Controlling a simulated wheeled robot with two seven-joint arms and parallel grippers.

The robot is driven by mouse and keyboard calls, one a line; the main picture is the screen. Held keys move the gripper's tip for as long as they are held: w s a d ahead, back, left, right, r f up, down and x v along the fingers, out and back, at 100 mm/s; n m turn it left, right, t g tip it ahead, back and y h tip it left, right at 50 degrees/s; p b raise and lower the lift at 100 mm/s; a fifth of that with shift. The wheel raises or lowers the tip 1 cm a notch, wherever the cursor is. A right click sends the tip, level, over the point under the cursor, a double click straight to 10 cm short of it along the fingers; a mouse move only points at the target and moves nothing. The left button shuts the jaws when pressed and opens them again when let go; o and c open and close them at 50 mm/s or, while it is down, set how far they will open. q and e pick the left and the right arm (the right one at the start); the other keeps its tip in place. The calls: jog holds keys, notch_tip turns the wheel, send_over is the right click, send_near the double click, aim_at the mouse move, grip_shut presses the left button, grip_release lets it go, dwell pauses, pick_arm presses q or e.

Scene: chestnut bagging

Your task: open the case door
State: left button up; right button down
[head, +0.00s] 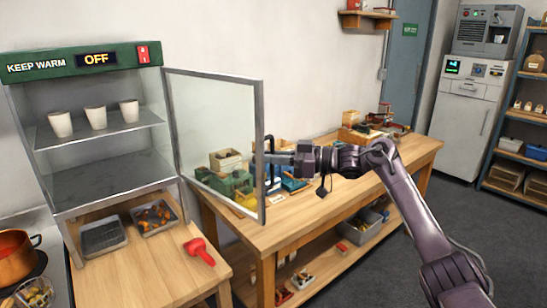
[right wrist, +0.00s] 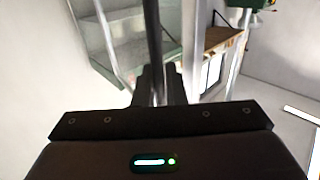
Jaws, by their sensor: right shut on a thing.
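The warming case (head: 20,95) stands at the left in the head view, with a green top panel reading KEEP WARM and OFF. Its glass door (head: 212,80) in a grey frame stands swung open, hinged at the case's right side. My right gripper (head: 275,158) is at the door's free edge, shut on the dark upright door handle (head: 268,175). In the right wrist view the handle (right wrist: 153,45) runs up between the fingers (right wrist: 158,88). My left gripper is not in view.
White cups (head: 96,117) stand on the case's shelf. A wooden bench (head: 300,222) with boxes and tools lies behind the door. A red scoop (head: 199,250) and trays (head: 103,236) lie on the counter below the case. A copper pot (head: 15,258) is at far left.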

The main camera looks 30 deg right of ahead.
jog(key=c, duration=1.8)
grip_release()
jog(key=shift+o, duration=0.9)
jog(key=shift+w+a+f, duration=0.1)
jog(key=shift+w, duration=0.1)
jog(key=b+v, duration=0.3)
jog(key=v, duration=0.5)
